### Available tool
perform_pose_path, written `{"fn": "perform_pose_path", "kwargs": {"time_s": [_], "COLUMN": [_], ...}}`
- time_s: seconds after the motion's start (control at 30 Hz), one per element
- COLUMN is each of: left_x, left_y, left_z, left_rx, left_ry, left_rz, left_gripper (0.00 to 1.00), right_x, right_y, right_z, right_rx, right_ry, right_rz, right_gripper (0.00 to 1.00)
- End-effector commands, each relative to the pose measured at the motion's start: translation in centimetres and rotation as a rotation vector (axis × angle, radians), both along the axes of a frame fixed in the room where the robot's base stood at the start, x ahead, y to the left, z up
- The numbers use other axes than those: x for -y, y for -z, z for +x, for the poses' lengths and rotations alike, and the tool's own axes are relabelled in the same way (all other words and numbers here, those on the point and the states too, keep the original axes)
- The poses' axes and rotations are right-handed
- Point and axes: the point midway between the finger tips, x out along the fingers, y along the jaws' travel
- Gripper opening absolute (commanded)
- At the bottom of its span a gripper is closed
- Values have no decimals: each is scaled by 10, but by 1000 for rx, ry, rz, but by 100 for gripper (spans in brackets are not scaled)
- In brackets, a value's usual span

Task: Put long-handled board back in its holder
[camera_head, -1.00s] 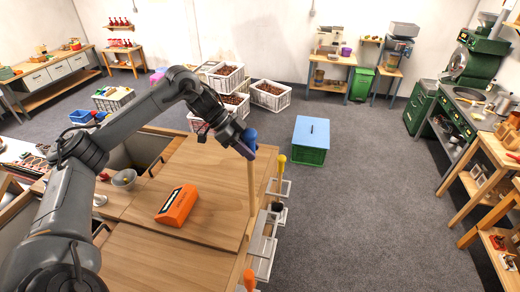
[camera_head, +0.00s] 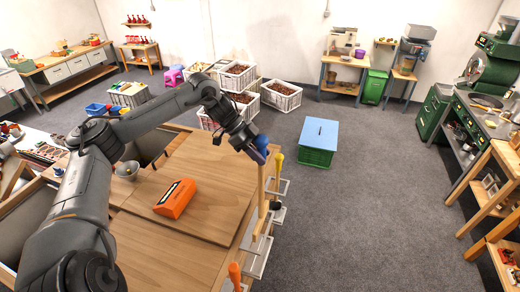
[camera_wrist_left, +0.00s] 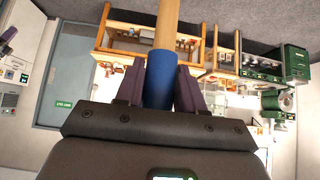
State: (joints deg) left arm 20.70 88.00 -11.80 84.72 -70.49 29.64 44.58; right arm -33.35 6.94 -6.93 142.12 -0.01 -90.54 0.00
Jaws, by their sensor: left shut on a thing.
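The long-handled board (camera_head: 261,195) has a pale wooden shaft and a blue grip. It hangs down from my left gripper (camera_head: 260,150) at the table's right edge. My left gripper is shut on the blue grip, which also shows between the fingers in the left wrist view (camera_wrist_left: 160,80). White frame holders (camera_head: 257,256) are fixed along the table's right side. The board's lower end is at or in front of one of them; I cannot tell whether it is inside. My right gripper is not in view.
A yellow-handled tool (camera_head: 277,165) and an orange-handled tool (camera_head: 235,275) stand in neighbouring holders. An orange device (camera_head: 175,199) and a metal bowl (camera_head: 127,170) are on the wooden table (camera_head: 205,225). A blue-lidded green bin (camera_head: 319,140) stands on the open floor.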

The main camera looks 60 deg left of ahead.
Motion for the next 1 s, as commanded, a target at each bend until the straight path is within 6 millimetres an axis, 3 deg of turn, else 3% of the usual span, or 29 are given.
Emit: {"fn": "perform_pose_path", "kwargs": {"time_s": [0.27, 1.0], "left_x": [0, 0], "left_y": [21, 74], "left_z": [0, 0], "left_rx": [0, 2], "left_ry": [1, -1], "left_rz": [1, 1], "left_gripper": [1, 1], "right_x": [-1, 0], "right_y": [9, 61], "right_z": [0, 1], "right_rx": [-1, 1], "right_ry": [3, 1], "right_rz": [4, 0], "right_gripper": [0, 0]}}
